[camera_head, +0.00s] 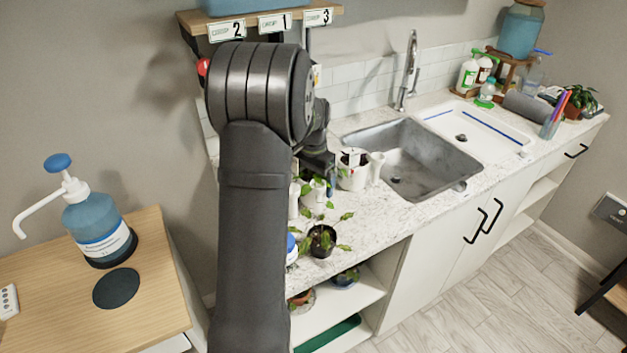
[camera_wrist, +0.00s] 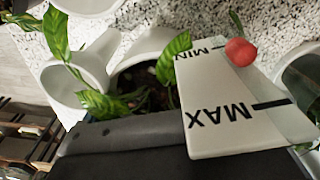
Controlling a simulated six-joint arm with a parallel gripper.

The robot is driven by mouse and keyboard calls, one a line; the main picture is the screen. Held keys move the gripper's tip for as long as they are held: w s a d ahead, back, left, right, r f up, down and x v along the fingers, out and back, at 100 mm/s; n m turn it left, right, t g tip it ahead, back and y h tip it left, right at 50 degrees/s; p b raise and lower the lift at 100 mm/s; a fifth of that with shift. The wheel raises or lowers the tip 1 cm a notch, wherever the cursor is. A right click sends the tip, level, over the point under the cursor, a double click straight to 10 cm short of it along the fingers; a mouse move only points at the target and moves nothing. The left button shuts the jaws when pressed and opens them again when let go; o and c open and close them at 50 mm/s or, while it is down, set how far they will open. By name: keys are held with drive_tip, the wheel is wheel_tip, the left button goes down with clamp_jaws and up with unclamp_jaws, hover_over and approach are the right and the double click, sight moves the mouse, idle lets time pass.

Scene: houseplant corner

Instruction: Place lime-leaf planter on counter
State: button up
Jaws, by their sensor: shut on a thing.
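In the wrist view a white planter (camera_wrist: 125,73) with dark soil and lime-green leaves (camera_wrist: 172,62) sits right at my gripper (camera_wrist: 150,135). A white MIN/MAX gauge card (camera_wrist: 215,105) with a red ball stands in front of the dark jaw, and a white spout cup (camera_wrist: 78,85) is at its left. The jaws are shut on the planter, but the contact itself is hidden. In the head view my gripper (camera_head: 329,182) is low over the counter (camera_head: 375,220), among white pots. My arm hides part of this area, and I cannot tell whether the planter touches the counter.
A white pot (camera_head: 351,177) stands beside the sink (camera_head: 415,160). A dark pot with trailing leaves (camera_head: 321,241) stands at the counter's front edge. A shelf with CROP labels (camera_head: 276,23) hangs above. A pump bottle (camera_head: 95,225) stands on the left table.

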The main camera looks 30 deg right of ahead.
sight(313, 178)
idle(0.3)
drive_tip(key=o, duration=1.1)
drive_tip(key=shift+f, duration=0.1)
wheel_tip(313, 178, up, 12)
drive_tip(key=shift+r, duration=0.2)
drive_tip(key=shift+f, duration=0.1)
wheel_tip(313, 178, down, 13)
drive_tip(key=shift+r, duration=2.35)
drive_tip(key=shift+f, duration=0.1)
